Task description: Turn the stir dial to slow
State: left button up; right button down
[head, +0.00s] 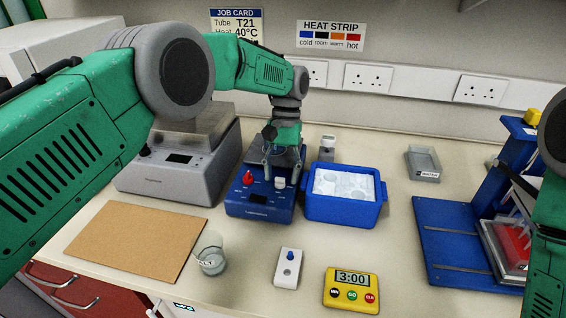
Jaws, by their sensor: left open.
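The blue stirrer unit (262,205) stands on the bench at the middle, with a grey plate on top. Its front panel has a red knob (248,179) on the left and a white knob (280,183) on the right. I cannot read which one is the stir dial, nor their settings. My left gripper (278,168) points down over the unit, open, its fingers close above and behind the white knob. I cannot tell whether they touch anything. My right arm shows only in part at the right edge; its gripper is not visible.
A blue tub of ice (345,208) stands just right of the unit. A grey instrument (170,170) is on the left, a beaker (210,255) and brown board (137,240) in front. A white switch box (288,268) and yellow timer (351,291) are nearer.

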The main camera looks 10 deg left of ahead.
pick_arm(q)
jog(key=v, duration=0.5)
jog(key=shift+w+d, duration=0.1)
jog(key=shift+w, duration=0.25)
jog(key=shift+w+r, duration=0.2)
jog(key=shift+r, duration=0.4)
